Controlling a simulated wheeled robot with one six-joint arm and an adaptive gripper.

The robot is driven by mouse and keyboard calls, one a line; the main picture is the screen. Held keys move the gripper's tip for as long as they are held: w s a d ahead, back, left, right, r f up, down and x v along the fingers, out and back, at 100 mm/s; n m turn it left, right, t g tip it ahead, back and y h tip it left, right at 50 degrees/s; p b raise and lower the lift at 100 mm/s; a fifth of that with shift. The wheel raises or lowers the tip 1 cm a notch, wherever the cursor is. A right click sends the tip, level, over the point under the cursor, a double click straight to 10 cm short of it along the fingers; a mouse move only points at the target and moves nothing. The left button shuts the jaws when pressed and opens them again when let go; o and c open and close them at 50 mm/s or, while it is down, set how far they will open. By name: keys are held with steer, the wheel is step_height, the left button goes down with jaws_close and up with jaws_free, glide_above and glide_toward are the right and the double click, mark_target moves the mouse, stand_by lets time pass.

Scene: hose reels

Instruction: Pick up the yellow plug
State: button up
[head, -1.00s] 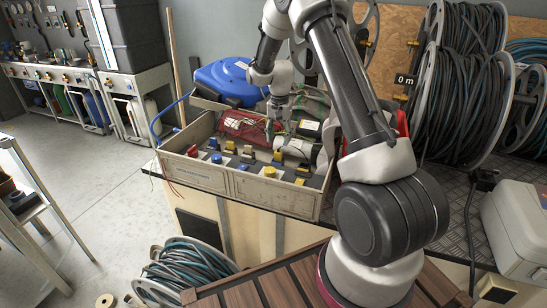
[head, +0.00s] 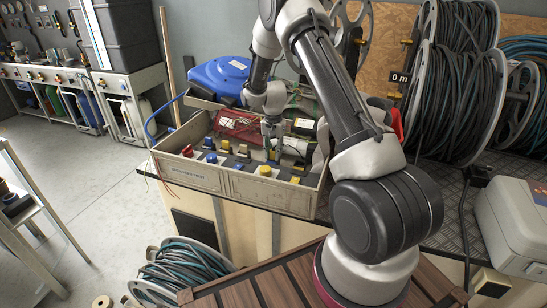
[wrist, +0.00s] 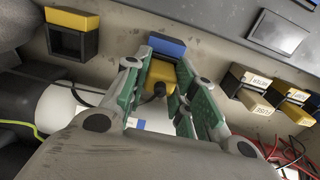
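The yellow plug (wrist: 158,76) is between my gripper's fingers in the wrist view, with a black part on its near side and a blue block (wrist: 167,46) just beyond it. My gripper (wrist: 157,66) has its green-padded fingers spread, one on each side of the plug, with small gaps showing. In the head view my gripper (head: 271,155) points down into the open crate (head: 205,178), close behind its row of coloured plugs. The plug between the fingers is too small to make out clearly there.
A blue container (head: 219,80) stands behind.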

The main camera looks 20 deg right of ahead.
steer(key=shift+c, duration=1.1)
steer(key=shift+r, duration=0.1)
